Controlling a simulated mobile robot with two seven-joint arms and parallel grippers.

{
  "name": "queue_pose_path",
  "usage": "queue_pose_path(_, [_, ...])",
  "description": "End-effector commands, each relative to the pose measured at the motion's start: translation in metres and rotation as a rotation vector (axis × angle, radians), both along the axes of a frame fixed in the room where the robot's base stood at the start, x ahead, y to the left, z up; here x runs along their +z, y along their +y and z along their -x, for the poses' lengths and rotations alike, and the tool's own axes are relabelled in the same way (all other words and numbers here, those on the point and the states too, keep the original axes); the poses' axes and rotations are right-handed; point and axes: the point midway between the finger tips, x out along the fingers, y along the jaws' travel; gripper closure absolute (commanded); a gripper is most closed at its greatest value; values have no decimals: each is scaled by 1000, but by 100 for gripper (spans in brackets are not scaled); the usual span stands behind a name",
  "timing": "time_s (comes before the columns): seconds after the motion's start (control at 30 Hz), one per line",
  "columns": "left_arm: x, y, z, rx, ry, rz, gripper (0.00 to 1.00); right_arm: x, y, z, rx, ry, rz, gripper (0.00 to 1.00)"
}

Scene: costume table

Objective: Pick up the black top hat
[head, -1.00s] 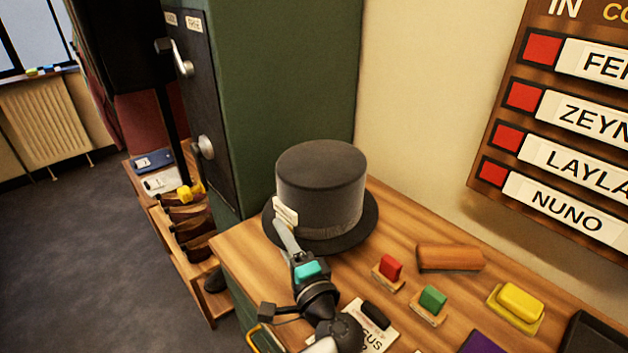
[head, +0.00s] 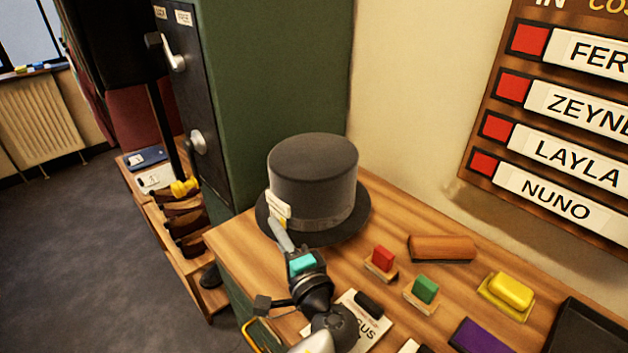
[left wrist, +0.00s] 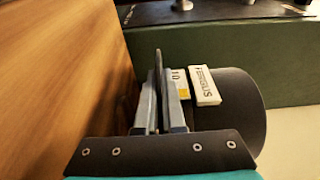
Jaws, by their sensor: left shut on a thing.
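The black top hat (head: 314,180) is upright at the table's back left corner, brim down, with a grey band and small white and yellow tags on its side. I cannot tell whether its brim rests on the table or is just above it. My left gripper (head: 281,236) is shut on the near left part of the hat's brim. In the left wrist view, the two fingers (left wrist: 161,105) pinch the brim, and the hat's crown (left wrist: 240,110) with its tags shows to the right. My right gripper is not in view.
A green cabinet (head: 275,70) stands just behind the hat. A name board (head: 560,130) hangs at right.

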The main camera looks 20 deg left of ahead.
Motion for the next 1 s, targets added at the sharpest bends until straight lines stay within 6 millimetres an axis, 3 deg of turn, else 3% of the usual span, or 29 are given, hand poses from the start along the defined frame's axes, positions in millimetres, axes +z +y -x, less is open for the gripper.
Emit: queue_pose_path(1.0, [1,0,0,1,-1,0,100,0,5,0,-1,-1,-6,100])
